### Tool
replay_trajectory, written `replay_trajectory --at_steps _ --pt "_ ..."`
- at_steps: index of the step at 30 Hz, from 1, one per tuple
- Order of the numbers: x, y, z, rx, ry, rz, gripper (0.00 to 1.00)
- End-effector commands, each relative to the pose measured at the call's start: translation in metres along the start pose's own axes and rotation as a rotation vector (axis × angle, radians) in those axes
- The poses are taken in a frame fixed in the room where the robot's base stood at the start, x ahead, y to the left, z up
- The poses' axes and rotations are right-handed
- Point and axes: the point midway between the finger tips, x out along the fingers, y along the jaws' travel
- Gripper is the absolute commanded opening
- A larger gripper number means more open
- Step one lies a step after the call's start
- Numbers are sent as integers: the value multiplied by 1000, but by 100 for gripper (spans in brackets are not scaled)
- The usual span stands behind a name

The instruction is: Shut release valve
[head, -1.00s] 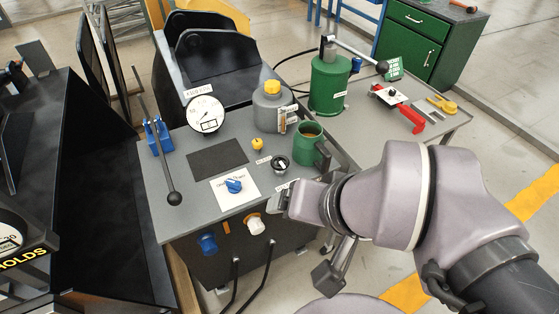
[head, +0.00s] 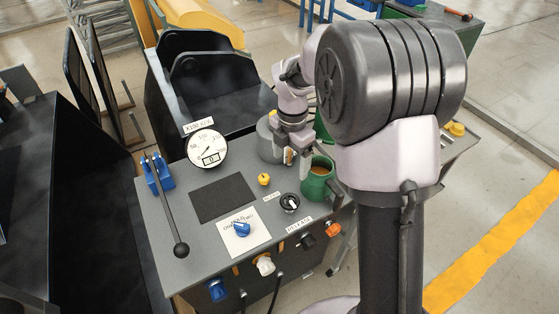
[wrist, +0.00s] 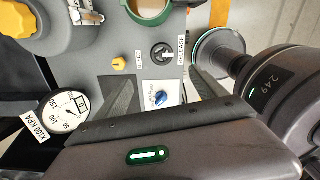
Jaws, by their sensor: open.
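A round black knob with a pale pointer (head: 290,202), which I take for the release valve, sits on the grey bench top (head: 215,260) beside the RELEASE label (head: 299,224). It also shows in the wrist view (wrist: 162,54), its pointer lying lengthwise across the picture.
A yellow knob (head: 264,180), a blue knob (head: 242,229) on a white card and a pressure gauge (head: 207,148) share the bench. A lever with a black ball (head: 181,250) stands at left. Blue, white, black and orange couplings line the front face.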

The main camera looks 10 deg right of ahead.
Motion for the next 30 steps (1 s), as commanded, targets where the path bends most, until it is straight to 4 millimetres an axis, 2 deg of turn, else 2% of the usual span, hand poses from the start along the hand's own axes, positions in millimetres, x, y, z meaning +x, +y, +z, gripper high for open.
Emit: replay_trajectory --at_steps 5,12,16,21,30 --pt "45 -1 0 -4 2 -4 81" --pt "119 -1 -1 -1 2 -3 81" --pt "149 -1 -1 -2 1 -2 81" --pt "169 -1 -1 0 2 -1 81" --pt "171 -1 -1 0 1 0 81"
